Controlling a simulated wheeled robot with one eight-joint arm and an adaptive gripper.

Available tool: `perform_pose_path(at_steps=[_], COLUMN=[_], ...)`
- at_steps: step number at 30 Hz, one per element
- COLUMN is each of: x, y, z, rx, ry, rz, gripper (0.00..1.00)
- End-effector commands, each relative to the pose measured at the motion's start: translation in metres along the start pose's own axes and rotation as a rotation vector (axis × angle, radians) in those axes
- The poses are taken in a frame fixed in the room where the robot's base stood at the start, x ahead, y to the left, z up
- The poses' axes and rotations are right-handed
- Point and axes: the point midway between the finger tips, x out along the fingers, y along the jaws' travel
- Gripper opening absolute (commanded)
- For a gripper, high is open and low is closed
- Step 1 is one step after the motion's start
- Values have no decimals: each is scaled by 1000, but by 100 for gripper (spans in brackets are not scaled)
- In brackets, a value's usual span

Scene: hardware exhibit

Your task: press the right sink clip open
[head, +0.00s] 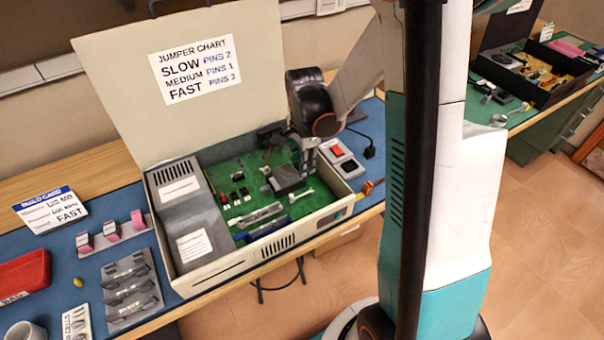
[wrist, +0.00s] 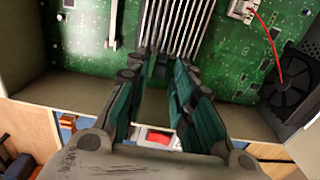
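The dark finned heat sink (head: 287,180) sits on the green board in the open case. Its long fins also show at the top of the wrist view (wrist: 182,22). My gripper (head: 309,150) points down at the sink's right end. In the wrist view the fingertips (wrist: 160,66) overlap the lower end of the fins. The right sink clip is hidden behind the fingers or too small to make out. No held object shows.
A pale lever (head: 301,194) lies in front of the sink. A black fan (wrist: 291,92) with a red wire is at the case's back. The case wall (head: 340,204) rises close to my gripper on the right. A grey box with a red switch (head: 337,152) stands outside it.

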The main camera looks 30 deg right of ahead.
Motion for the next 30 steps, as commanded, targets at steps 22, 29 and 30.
perform_pose_path(at_steps=[22,29,30], x=[2,3,3], y=[0,0,0], z=[-2,-4,-5], rx=[0,1,1], ry=[0,1,1], rz=[0,0,0], gripper=[4,4,4])
